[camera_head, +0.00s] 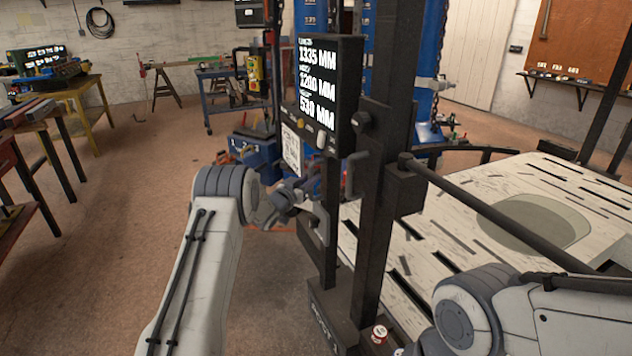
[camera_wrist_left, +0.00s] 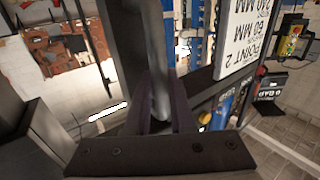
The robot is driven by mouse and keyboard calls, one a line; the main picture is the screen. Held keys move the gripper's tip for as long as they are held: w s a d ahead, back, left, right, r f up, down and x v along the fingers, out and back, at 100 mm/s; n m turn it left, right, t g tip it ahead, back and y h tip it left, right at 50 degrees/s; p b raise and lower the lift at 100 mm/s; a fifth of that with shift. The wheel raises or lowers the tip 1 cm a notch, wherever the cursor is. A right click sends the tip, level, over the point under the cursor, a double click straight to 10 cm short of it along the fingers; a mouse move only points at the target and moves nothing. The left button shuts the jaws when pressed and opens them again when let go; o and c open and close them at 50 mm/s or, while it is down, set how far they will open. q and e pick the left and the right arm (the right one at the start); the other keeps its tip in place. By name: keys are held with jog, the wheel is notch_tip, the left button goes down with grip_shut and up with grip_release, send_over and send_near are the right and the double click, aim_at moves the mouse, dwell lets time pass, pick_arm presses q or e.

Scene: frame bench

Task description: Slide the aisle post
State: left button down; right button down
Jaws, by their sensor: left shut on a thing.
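The aisle post (camera_head: 374,220) is a dark upright frame member in the middle of the head view, standing upright beside the slotted bench top. A grey bar handle (camera_head: 321,222) sticks out on its left side. My left gripper (camera_head: 300,194) reaches in from the left and is small and partly blurred against the post. In the left wrist view the left gripper (camera_wrist_left: 163,100) is shut on a grey bar handle (camera_wrist_left: 150,50), its dark fingers either side of the bar. My right gripper is out of view.
A black display (camera_head: 328,90) with millimetre readings is mounted by the post. The pale slotted bench top (camera_head: 440,225) lies to the right, with a dark rail (camera_head: 500,215) above it. A small can (camera_head: 379,334) stands near the post's foot. Open floor (camera_head: 120,220) lies left.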

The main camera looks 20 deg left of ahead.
pick_arm(q)
jog(key=shift+a+r, duration=0.1)
jog(key=shift+a, duration=0.15)
jog(key=c, duration=1)
grip_release()
jog(key=shift+c, duration=0.2)
jog(key=shift+d, duration=0.1)
jog(key=shift+s, duration=0.1)
jog(key=v, duration=1)
jog(key=shift+s+b, duration=0.2)
jog(key=shift+b, duration=0.2)
